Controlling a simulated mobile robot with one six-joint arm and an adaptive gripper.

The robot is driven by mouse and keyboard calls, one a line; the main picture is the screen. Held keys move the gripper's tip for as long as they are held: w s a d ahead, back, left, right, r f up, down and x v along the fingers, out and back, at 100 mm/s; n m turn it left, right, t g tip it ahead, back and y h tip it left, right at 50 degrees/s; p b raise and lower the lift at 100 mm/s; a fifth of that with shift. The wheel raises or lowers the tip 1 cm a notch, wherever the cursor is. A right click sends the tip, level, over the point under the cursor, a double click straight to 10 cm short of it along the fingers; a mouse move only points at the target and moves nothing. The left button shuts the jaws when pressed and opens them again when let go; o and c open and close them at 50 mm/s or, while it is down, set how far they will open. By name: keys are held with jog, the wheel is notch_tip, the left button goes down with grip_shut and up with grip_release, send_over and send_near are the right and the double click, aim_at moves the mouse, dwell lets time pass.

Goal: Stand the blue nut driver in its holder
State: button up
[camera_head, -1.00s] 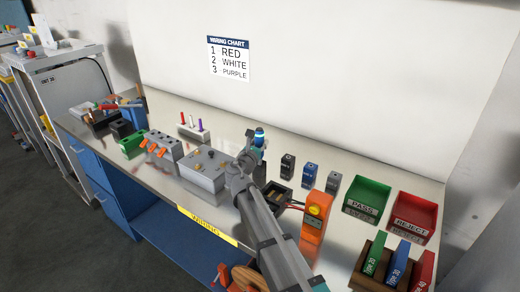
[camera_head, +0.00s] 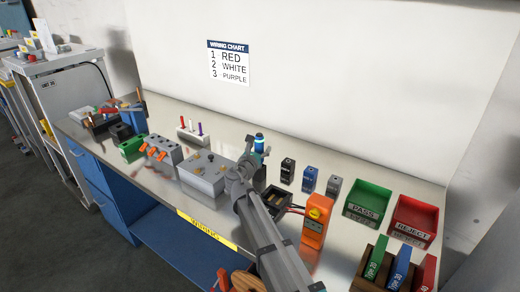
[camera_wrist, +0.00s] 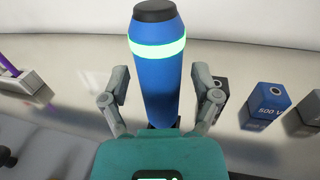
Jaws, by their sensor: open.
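The blue nut driver (camera_wrist: 157,70) stands upright in the wrist view, with a black cap and a glowing pale green band on its handle. It also shows in the head view (camera_head: 259,142), just beyond the end of my arm. My gripper (camera_wrist: 160,82) has one finger on each side of the handle, with a visible gap on both sides. The gripper also shows in the head view (camera_head: 254,157). The driver's lower end is hidden behind my gripper, so I cannot tell whether it sits in a holder.
Black, blue and grey blocks (camera_head: 309,179) stand to the right, near an orange device (camera_head: 317,220). A grey box (camera_head: 203,177) is to the left, with a white stand (camera_head: 192,136) behind it. Green (camera_head: 369,197) and red (camera_head: 414,214) trays lie at far right.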

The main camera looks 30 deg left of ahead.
jog(key=shift+r, duration=0.15)
jog(key=s+d, duration=0.1)
jog(key=s, duration=1.1)
jog(key=shift+d, duration=0.3)
dwell(0.7)
